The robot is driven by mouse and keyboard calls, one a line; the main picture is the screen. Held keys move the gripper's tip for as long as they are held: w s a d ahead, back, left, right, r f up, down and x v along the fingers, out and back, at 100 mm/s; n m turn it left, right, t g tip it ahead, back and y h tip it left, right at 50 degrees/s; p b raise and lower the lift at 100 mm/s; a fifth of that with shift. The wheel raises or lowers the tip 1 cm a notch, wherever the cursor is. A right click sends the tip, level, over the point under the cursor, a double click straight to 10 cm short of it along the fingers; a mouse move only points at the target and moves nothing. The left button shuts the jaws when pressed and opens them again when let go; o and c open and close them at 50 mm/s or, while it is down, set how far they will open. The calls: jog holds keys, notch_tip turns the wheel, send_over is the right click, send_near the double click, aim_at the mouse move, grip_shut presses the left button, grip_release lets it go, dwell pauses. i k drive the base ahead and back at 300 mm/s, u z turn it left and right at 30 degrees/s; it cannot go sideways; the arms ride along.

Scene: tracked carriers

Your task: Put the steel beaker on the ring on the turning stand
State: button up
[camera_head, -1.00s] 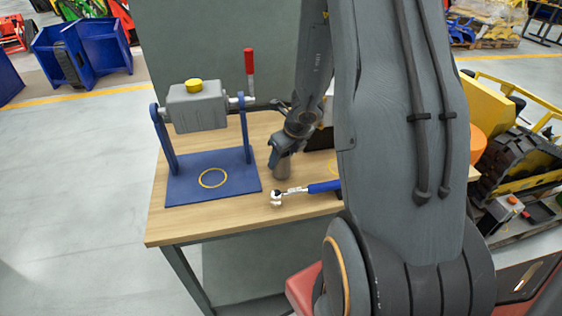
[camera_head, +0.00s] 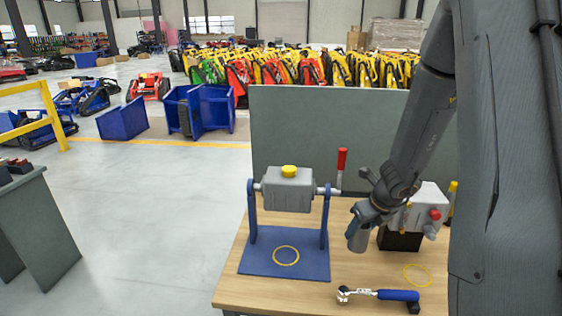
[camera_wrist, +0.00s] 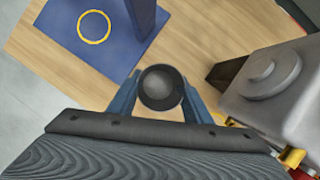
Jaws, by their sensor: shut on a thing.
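My gripper (camera_head: 362,217) is shut on the steel beaker (camera_head: 357,240), a small grey cylinder that hangs upright below the fingers. In the wrist view the beaker (camera_wrist: 161,87) shows from above, its dark round rim between the two blue fingers. The turning stand (camera_head: 284,250) has a blue base plate, two blue posts and a grey box with a yellow cap slung between them. A yellow ring (camera_head: 286,255) is marked on the base plate and is bare. It also shows in the wrist view (camera_wrist: 94,27), up and left of the beaker. The beaker is right of the stand.
A blue-handled ratchet wrench (camera_head: 385,295) lies at the table's front. A second yellow ring (camera_head: 417,275) is on the wood at right. A grey box with a red knob (camera_head: 428,212) stands behind the gripper. A grey panel (camera_head: 300,130) rises behind the table.

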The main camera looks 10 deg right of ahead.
aim_at(286, 255)
jog(key=k, duration=1)
